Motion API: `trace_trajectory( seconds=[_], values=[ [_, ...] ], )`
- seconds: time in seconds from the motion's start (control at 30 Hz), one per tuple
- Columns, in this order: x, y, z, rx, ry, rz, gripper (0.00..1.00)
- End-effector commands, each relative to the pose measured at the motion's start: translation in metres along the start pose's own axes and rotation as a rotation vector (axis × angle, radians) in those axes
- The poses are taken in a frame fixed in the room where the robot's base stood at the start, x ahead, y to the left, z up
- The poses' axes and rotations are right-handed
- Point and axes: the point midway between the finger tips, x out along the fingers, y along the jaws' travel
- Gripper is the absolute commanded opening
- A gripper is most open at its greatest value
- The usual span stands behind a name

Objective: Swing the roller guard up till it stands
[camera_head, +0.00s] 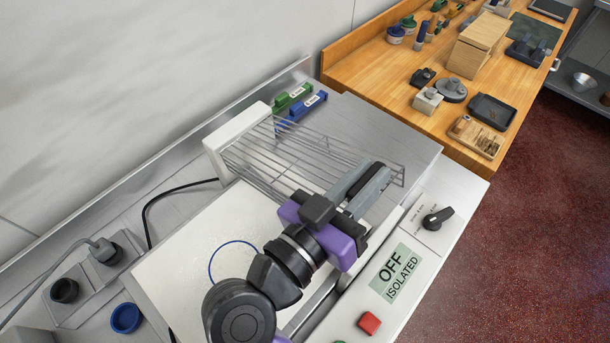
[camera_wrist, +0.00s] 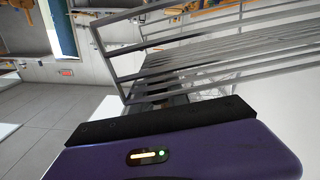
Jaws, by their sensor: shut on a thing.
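The roller guard (camera_head: 290,155) is a grey wire grid. It runs from a white end block (camera_head: 232,138) over the machine's metal top to a free end at the right. Its bars fill the upper part of the wrist view (camera_wrist: 210,48). It looks tilted or low rather than upright; its exact angle is hard to tell. My gripper (camera_head: 370,182) is at the guard's near edge, shut on it. The purple gripper body and black pad (camera_wrist: 165,120) show in the wrist view, but the contact itself is hidden.
A sign (camera_head: 396,270) reads "OFF ISOLATED", beside a black rotary knob (camera_head: 437,219) and a red button (camera_head: 369,322). Green (camera_head: 293,97) and blue (camera_head: 301,106) holders lie behind the guard. A wooden bench (camera_head: 400,85) with tools stands at the back right. A wall runs along the left.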

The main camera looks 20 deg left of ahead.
Motion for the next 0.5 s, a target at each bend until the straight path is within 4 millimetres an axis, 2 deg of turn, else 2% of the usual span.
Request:
trace_trajectory(
  seconds=[0.5],
  values=[
    [-0.001, -0.010, -0.043, -0.129, 0.006, -0.012, 0.00]
  ],
)
